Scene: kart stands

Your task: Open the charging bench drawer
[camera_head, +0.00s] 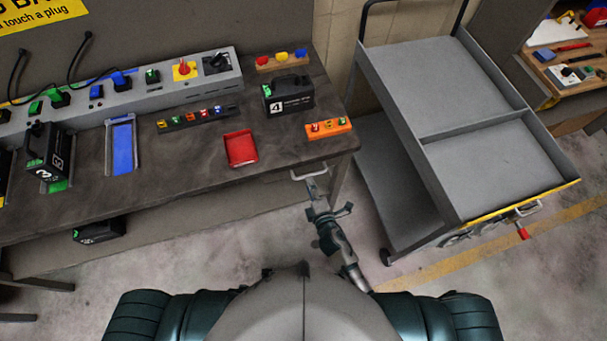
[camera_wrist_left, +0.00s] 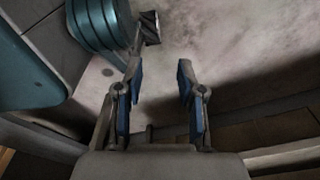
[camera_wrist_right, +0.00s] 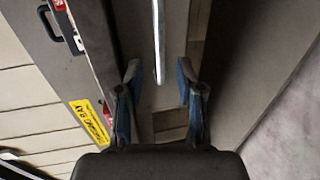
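The charging bench (camera_head: 210,165) has a dark worn top and stands at the left of the head view. A pale metal drawer handle (camera_head: 309,173) sticks out under its front edge near the right corner. It shows as a bright bar in the right wrist view (camera_wrist_right: 158,40). My right gripper (camera_head: 314,187) is at the handle. Its blue-padded fingers (camera_wrist_right: 158,75) are apart, one on each side of the bar's line; contact cannot be told. The drawer front is mostly hidden under the bench top. My left gripper (camera_wrist_left: 159,75) is open and empty over the floor, outside the head view.
On the bench are a red tray (camera_head: 241,149), a black battery marked 4 (camera_head: 288,95), an orange block (camera_head: 328,128) with small pieces, and a power strip (camera_head: 160,85). A grey cart (camera_head: 440,85) stands to the right. The bench leg (camera_head: 338,185) is close beside my right gripper.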

